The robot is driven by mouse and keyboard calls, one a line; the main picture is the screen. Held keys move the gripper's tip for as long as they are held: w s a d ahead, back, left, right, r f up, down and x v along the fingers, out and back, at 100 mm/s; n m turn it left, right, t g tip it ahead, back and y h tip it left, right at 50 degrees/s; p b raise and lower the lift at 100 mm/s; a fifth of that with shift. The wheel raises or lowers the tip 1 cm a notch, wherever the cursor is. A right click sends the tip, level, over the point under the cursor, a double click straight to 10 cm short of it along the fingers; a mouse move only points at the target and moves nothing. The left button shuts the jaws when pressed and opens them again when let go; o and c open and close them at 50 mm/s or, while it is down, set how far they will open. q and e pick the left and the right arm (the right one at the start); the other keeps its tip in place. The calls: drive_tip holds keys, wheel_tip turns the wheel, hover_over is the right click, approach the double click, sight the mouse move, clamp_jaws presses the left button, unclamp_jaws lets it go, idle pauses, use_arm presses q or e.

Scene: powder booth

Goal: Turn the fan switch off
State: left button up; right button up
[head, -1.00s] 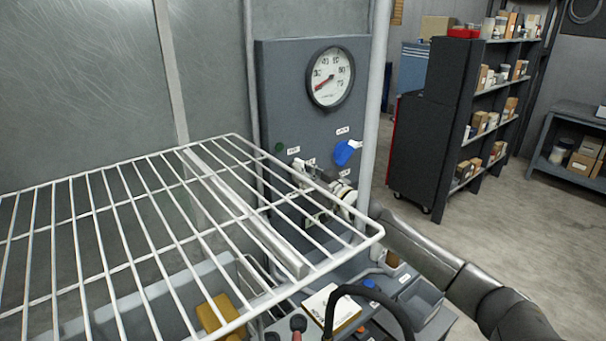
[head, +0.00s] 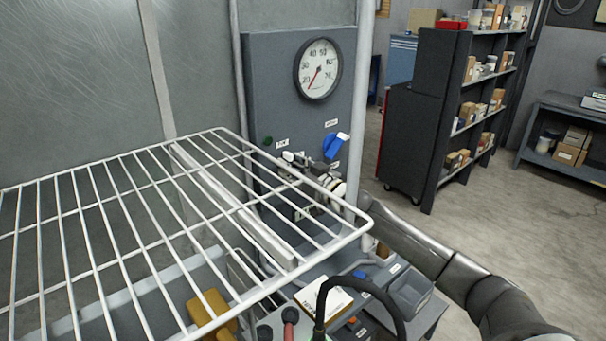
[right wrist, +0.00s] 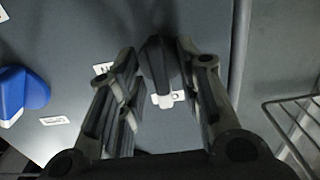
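My right gripper (head: 292,170) is at the panel, partly hidden behind the wire rack. In the right wrist view its two fingers (right wrist: 157,58) are apart, one on each side of a dark switch lever (right wrist: 158,72) with a white label below it. I cannot tell whether the fingers touch the lever. The blue knob (right wrist: 22,92) is at the left there. My left gripper is not in view.
A white wire rack (head: 95,215) spans the left foreground, in front of the panel. Shelves (head: 440,120) and open floor lie right.

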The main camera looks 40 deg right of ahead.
drive_tip(key=s, duration=1.1)
drive_tip(key=shift+s+d, duration=0.4)
drive_tip(key=shift+d, duration=0.05)
idle(0.4)
